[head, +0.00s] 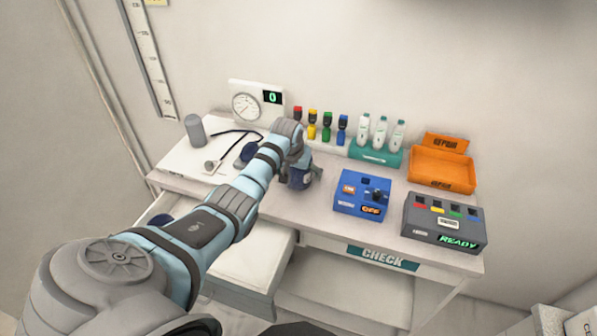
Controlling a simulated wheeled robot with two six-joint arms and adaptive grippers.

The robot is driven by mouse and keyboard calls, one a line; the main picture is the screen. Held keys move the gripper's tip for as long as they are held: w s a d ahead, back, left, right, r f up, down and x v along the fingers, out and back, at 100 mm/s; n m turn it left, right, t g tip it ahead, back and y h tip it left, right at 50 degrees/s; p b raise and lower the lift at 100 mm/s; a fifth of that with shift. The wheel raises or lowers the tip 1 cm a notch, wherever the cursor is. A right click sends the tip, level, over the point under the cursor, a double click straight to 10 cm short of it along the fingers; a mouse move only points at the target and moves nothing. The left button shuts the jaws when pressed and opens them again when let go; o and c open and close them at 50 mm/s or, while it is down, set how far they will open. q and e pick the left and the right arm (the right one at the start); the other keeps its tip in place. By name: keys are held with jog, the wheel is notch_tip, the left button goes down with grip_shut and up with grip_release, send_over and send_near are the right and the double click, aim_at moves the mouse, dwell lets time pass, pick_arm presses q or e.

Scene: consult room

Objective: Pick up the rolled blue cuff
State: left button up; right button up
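A dark blue rounded shape (243,157), which looks like the rolled blue cuff, lies on the white left part of the desk, partly hidden by my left forearm. A black tube lies beside it. Another dark blue shape (160,220) shows in the open drawer (255,258); I cannot tell what it is. My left arm reaches across from the lower left. My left gripper (301,180) points down over the middle of the desk, right of the cuff and apart from it. Its fingers are too small and turned away to read. My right gripper is out of view.
A dial gauge (247,105) and grey cylinder (195,130) stand at the back left. Coloured bottles (327,125), white bottles (381,133) and an orange tray (443,170) line the back. A blue switch box (362,197) and grey READY box (443,224) stand at right.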

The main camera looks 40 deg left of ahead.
pick_arm(q)
jog(key=shift+s+r, duration=0.1)
jog(key=shift+r, duration=0.05)
jog(key=c, duration=1.2)
jog(key=shift+c, duration=0.3)
notch_tip(320, 180, up, 25)
jog(key=p, duration=0.5)
jog(key=shift+r, duration=3.75)
